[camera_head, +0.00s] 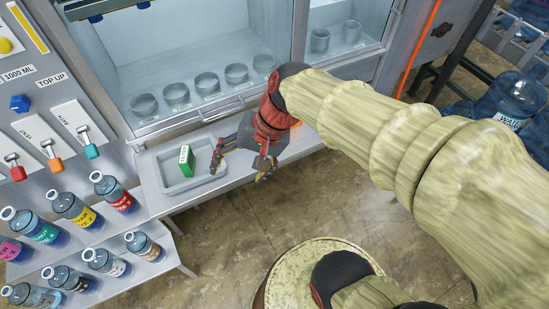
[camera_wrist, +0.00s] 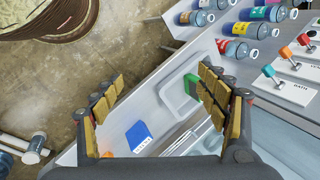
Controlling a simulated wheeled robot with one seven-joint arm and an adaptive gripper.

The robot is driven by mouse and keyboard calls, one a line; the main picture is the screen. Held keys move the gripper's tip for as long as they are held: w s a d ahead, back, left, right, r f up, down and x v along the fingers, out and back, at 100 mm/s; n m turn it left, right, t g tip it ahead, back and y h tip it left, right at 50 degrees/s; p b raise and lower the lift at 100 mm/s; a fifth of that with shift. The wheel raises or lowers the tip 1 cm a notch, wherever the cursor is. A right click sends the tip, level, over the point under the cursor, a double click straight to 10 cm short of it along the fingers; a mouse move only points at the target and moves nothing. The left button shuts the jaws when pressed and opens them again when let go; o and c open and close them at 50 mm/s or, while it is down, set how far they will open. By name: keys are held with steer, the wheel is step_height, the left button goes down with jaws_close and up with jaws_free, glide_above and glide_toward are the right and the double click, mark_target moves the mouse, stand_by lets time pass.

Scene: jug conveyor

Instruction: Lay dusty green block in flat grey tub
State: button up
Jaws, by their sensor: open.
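The green block (camera_head: 187,161), with a pale lettered face, sits inside the flat grey tub (camera_head: 175,188) on the narrow ledge. In the wrist view the green block (camera_wrist: 191,84) is partly hidden behind one finger, at the edge of the tub (camera_wrist: 175,104). My gripper (camera_head: 240,166) is open and empty, just right of the tub in the head view. Its spread fingers also show in the wrist view (camera_wrist: 161,82). No finger clearly touches the block.
A blue block (camera_wrist: 138,135) lies on the ledge beside the tub in the wrist view. Labelled bottles (camera_head: 75,210) stand on steps at left. A glazed cabinet with several cups (camera_head: 206,84) is behind the ledge. Lever taps (camera_head: 52,150) line the left panel.

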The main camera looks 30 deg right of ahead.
steer(key=s+d+r+n+t+h, duration=0.3)
steer(key=s+d+r+n+h, duration=0.1)
steer(key=s+d+r+n, duration=0.1)
steer(key=shift+s+d+r+n, duration=0.15)
steer(key=shift+d+r+n, duration=0.05)
steer(key=shift+d+n, duration=0.6)
